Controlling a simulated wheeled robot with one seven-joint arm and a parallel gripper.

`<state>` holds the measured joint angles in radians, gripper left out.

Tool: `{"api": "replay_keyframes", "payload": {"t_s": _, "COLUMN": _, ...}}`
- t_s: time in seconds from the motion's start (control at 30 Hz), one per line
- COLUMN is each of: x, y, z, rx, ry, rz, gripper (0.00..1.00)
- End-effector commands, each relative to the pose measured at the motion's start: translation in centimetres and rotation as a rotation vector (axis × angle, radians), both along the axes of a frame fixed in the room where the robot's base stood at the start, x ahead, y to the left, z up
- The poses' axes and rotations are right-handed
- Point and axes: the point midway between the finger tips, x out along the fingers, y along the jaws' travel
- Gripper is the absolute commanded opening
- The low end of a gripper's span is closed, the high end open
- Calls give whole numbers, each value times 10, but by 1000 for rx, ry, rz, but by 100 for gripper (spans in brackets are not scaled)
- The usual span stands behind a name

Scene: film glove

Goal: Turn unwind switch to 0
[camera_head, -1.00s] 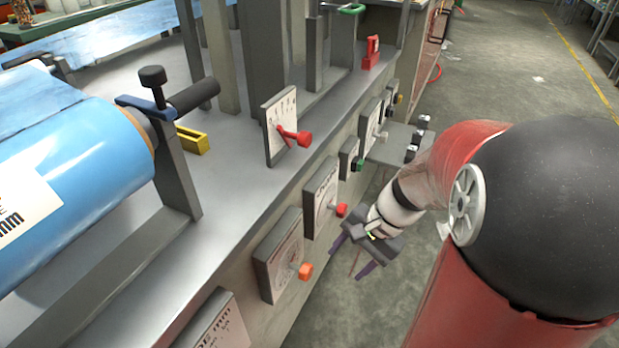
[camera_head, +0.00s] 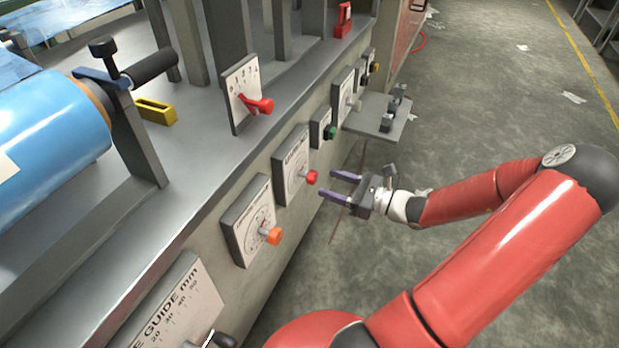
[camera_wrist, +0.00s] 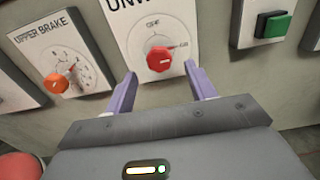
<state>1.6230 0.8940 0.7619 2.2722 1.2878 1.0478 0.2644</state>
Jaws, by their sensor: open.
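The unwind switch is a white panel with a red knob (camera_head: 311,177) on the machine's front face in the head view. In the wrist view, its red knob (camera_wrist: 160,59) sits upper middle, under lettering that starts "UNW" and is cut off at the top. A small mark above the knob reads like "OFF"; the knob's exact setting is hard to read. My gripper (camera_head: 339,187) is open and empty, its purple fingers pointing at the panel. In the wrist view, the fingers (camera_wrist: 163,86) stand on either side of and below the knob, apart from it.
An orange upper brake knob (camera_wrist: 56,83) lies left of the switch, and a green button (camera_wrist: 273,25) lies right. A small grey shelf (camera_head: 372,120) juts out beyond the green button. A red lever (camera_head: 262,105) stands on the ledge above.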

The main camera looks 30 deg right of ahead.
Motion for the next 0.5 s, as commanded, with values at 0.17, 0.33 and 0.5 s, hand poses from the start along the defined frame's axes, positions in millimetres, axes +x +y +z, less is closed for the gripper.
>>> {"api": "replay_keyframes", "payload": {"t_s": 0.17, "x": 24, "y": 21, "z": -1, "rx": 1, "ry": 0, "rz": 6, "gripper": 55}}
{"api": "replay_keyframes", "payload": {"t_s": 0.33, "x": 41, "y": 34, "z": -1, "rx": -1, "ry": 1, "rz": 4, "gripper": 55}}
{"api": "replay_keyframes", "payload": {"t_s": 0.5, "x": 48, "y": 39, "z": 0, "rx": -1, "ry": 2, "rz": 3, "gripper": 55}}
